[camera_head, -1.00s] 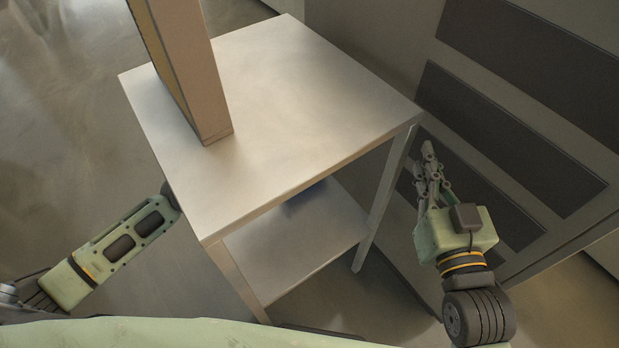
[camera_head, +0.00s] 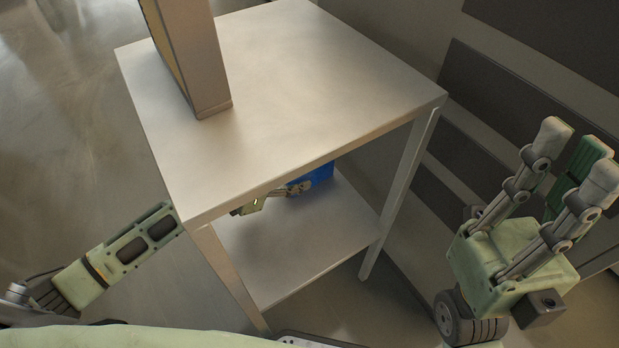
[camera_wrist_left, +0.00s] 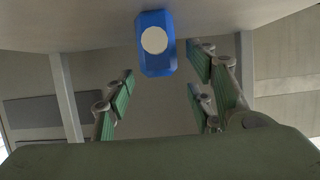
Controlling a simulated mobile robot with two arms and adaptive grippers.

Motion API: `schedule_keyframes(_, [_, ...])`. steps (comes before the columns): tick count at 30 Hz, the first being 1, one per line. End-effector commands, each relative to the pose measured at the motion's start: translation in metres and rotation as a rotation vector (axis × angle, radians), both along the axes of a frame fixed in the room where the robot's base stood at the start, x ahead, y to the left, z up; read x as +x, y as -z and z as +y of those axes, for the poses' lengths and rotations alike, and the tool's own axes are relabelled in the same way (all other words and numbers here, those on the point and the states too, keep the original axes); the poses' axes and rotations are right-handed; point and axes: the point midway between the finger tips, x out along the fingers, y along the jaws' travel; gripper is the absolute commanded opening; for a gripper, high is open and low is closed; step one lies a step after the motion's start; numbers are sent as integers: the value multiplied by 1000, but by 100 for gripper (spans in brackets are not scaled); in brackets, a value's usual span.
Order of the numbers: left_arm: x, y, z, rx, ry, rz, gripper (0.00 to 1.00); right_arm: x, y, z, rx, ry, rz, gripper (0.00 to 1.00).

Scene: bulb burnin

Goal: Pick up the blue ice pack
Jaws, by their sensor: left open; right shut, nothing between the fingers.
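The blue ice pack (camera_head: 318,178) sits on the lower shelf of the metal table, partly hidden by the table top. In the left wrist view it is a blue block (camera_wrist_left: 146,68) with a pale round patch. My left gripper (camera_head: 290,189) reaches in under the table top, just left of the pack, mostly hidden. In the left wrist view its fingers (camera_wrist_left: 163,88) are spread, with the pack beyond them near the top of the gap; I cannot tell whether they touch it. My right gripper (camera_head: 580,158) is shut and empty, right of the table.
The metal table top (camera_head: 290,70) covers much of the lower shelf (camera_head: 300,250). A tall brown box (camera_head: 200,60) stands on the top at the left. Table legs (camera_head: 398,195) bound the shelf opening. A grey cabinet with dark panels (camera_head: 500,110) stands at the right.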

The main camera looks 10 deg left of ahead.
Motion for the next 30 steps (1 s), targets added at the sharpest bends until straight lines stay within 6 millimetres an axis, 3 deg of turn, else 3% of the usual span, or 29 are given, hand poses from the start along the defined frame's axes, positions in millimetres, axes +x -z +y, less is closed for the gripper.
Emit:
schedule_keyframes(15, [47, 22, -43, -2, 1, -2, 50, 1, 11, 0, -1, 1, -16, 0])
schedule_keyframes(24, [50, 24, -45, 0, 1, 0, 50, 2, 9, 1, -3, 0, -19, 0])
schedule_keyframes(30, [50, 24, -45, 0, 1, -1, 33, 2, 8, 1, -3, 0, -19, 0])
